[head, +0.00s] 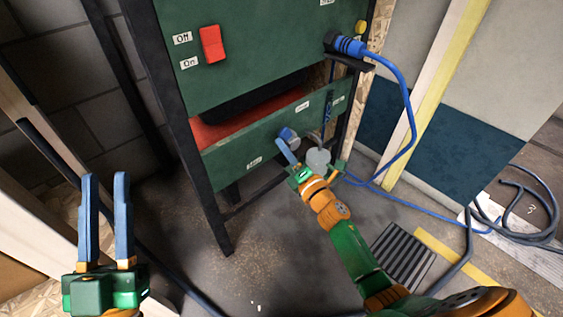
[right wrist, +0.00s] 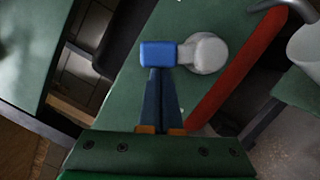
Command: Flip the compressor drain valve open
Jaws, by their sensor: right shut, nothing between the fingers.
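The drain valve (head: 289,134) is on the lower green panel of the compressor cabinet. In the right wrist view it shows as a round pale grey hub (right wrist: 205,53) with a blue lever block (right wrist: 157,54) pointing left from it. My right gripper (head: 281,143) is shut and empty, its blue fingers pointing at the valve. In the right wrist view its fingertips (right wrist: 159,72) are at the near edge of the blue block; I cannot tell whether they touch. My left gripper (head: 106,177) is open and empty, away from the cabinet at the lower left.
A pale cup (head: 318,158) is close beside my right gripper. A blue hose (head: 407,100) hangs from a coupling at right. A floor grate (head: 402,254) and coiled hose (head: 525,210) are at the right.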

